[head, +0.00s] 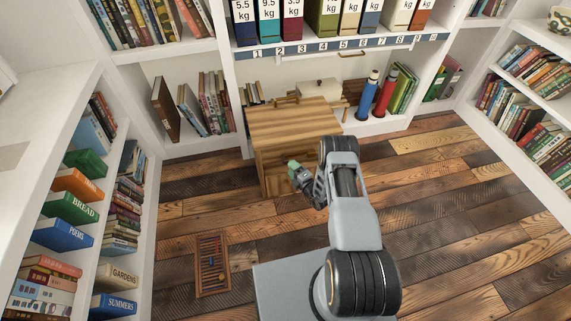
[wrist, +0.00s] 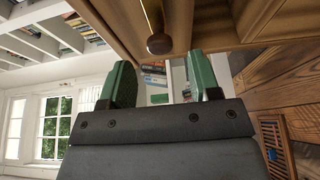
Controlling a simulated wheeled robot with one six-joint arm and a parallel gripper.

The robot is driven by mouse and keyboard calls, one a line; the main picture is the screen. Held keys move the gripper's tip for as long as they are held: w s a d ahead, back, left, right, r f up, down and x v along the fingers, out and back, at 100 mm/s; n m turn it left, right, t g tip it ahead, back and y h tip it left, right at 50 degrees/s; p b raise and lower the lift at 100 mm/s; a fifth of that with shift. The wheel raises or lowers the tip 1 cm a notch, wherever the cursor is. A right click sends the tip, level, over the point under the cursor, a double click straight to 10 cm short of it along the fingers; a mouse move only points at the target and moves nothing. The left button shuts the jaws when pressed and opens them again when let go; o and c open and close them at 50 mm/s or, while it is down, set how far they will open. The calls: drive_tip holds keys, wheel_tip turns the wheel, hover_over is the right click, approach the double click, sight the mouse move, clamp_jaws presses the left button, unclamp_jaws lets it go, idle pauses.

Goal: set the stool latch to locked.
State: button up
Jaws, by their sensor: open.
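The wooden stool (head: 292,120), a box-like piece of striped wood, stands on the floor against the shelves. In the wrist view its wood (wrist: 225,20) fills the top. A brass rod ending in a dark round knob (wrist: 158,44), seemingly the latch, shows there against the wood; I cannot tell its setting. My gripper (head: 295,170) is at the stool's front face in the head view, which hides part of that face. In the wrist view my gripper (wrist: 160,80) has its green fingers apart, with nothing held between them. The knob appears just beyond and between the fingertips, apart from them.
A framed wooden rack with coloured beads (head: 212,264) lies on the floor at left. Blue (head: 367,95) and red (head: 386,92) cylinders stand on the shelf behind the stool. Bookshelves line both sides. Plank floor (head: 455,205) at right is clear.

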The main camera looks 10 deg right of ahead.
sight(286, 162)
drive_tip(key=shift+b+x, duration=0.55)
drive_tip(key=shift+x, duration=2.05)
drive_tip(key=shift+c, duration=0.3)
clamp_jaws()
